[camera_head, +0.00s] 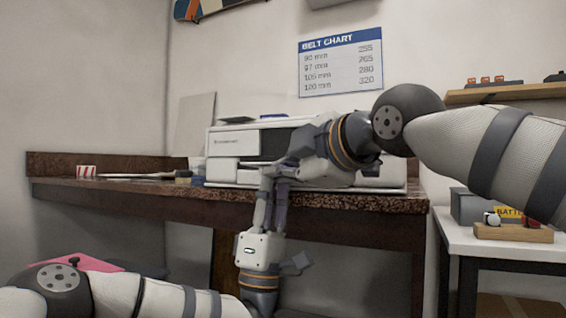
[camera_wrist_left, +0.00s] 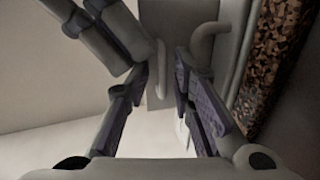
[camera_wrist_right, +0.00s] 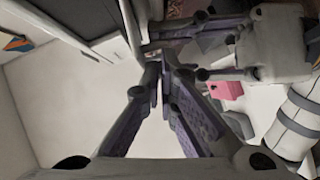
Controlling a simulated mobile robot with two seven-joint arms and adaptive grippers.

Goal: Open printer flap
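The white printer (camera_head: 222,142) stands on the brown counter, with a dark opening across its front. Its body also shows at the upper left in the right wrist view (camera_wrist_right: 85,25). My left gripper (camera_head: 268,176) points up from below the counter edge at the printer's front. Its fingers are a little apart in the left wrist view (camera_wrist_left: 165,68), with a pale part between or behind them; I cannot tell whether they touch it. My right gripper (camera_head: 290,160) reaches in from the right, close to the left one. Its fingertips come together in the right wrist view (camera_wrist_right: 160,66). The flap is partly hidden by the grippers.
The speckled counter edge (camera_head: 340,202) runs just behind the left gripper. A red-striped cup (camera_head: 86,172) stands at the counter's left. A white side table (camera_head: 480,240) holds a grey battery box and a wooden block. A shelf (camera_head: 505,94) hangs at the right.

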